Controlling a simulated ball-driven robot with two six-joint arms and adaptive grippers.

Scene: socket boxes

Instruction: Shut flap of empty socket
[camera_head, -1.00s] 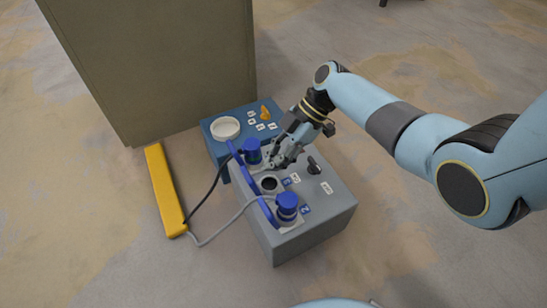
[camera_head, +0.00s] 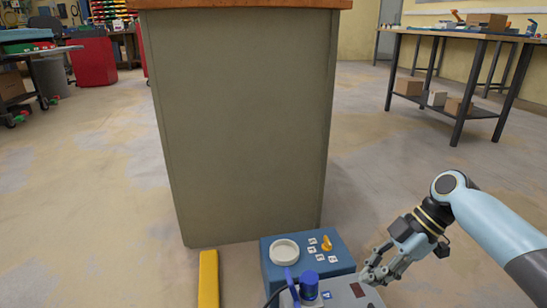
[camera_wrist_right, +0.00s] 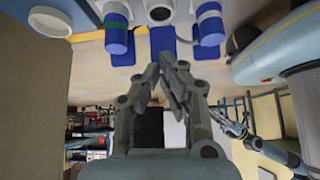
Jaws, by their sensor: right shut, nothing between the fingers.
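The grey socket box (camera_head: 340,293) is at the bottom edge of the head view and mostly cut off. A blue plug (camera_head: 309,285) stands on it, with a blue flap (camera_head: 290,281) beside it. In the right wrist view two blue plugs (camera_wrist_right: 116,36) and (camera_wrist_right: 210,25) show at the top, with a round socket (camera_wrist_right: 160,10) between them that holds no plug. A blue flap (camera_wrist_right: 163,40) stands open at this socket, just beyond my fingertips. My right gripper (camera_head: 368,277) is shut and empty, right of the plug. My left gripper is out of view.
A blue box (camera_head: 341,262) with a white round cap (camera_head: 285,250) and an orange knob (camera_head: 327,243) stands behind the grey box. A tall cabinet (camera_head: 240,130) blocks the way behind. A yellow bar (camera_head: 208,280) lies to the left. Floor at right is open.

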